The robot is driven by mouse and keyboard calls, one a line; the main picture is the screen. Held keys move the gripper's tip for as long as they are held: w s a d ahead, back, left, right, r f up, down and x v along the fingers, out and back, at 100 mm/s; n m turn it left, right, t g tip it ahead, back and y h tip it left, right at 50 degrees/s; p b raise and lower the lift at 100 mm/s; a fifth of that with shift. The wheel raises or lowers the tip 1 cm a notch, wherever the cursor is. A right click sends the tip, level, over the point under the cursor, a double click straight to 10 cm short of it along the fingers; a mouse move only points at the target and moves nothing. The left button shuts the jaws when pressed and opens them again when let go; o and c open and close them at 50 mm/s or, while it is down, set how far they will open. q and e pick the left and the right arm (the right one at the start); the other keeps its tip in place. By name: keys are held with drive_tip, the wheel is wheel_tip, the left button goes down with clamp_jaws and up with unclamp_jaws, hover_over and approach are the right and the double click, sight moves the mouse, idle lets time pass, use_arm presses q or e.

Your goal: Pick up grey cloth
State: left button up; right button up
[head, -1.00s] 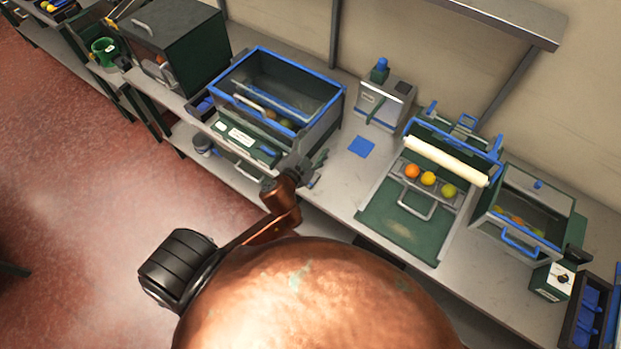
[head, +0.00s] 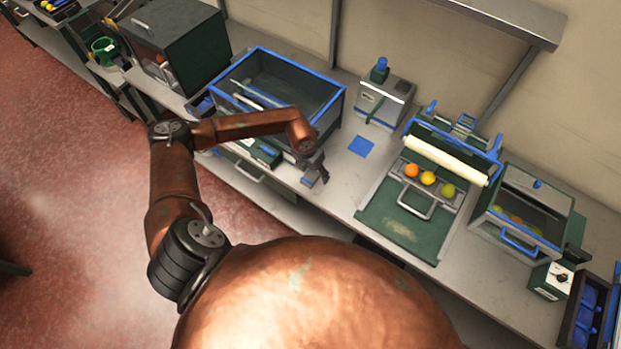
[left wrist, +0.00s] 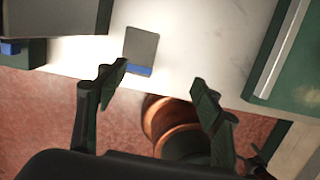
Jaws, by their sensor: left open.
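In the left wrist view, a flat grey cloth (left wrist: 141,46) with a bright blue strip along its lower side lies on the pale counter near the front edge. My left gripper (left wrist: 155,82) is open and empty, its two dark fingers apart. The cloth shows beyond the fingertips, nearer the left finger, and nothing is between the fingers. In the head view, my left gripper (head: 318,172) is over the counter's front part, in front of the large blue-rimmed bin. There the gripper mostly hides the grey cloth, and I cannot make it out clearly. My right gripper is not in view.
A blue square (head: 361,146) lies mid-counter. The blue-rimmed bin (head: 335,104) stands left of it. A green tray (head: 408,226) is at right, with an orange, a yellow and a green fruit at its back. A grey box (head: 386,98) stands behind.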

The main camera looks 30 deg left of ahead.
sight(310, 177)
use_arm(q)
drive_tip(key=shift+w+a+y, duration=0.15)
drive_tip(key=shift+a+y, duration=0.25)
drive_tip(key=shift+a, duration=0.6)
drive_tip(key=shift+a+f, duration=0.2)
drive_tip(key=shift+f, duration=0.15)
drive_tip(key=f, duration=0.2)
drive_tip(key=w+f+p, duration=0.1)
drive_tip(key=f, duration=0.3)
drive_tip(key=shift+w+a+p, duration=0.15)
drive_tip(key=shift+a+p, duration=0.15)
drive_tip(key=shift+w+f, duration=0.1)
drive_tip(key=shift+f, duration=0.35)
drive_tip(key=c, duration=1.2)
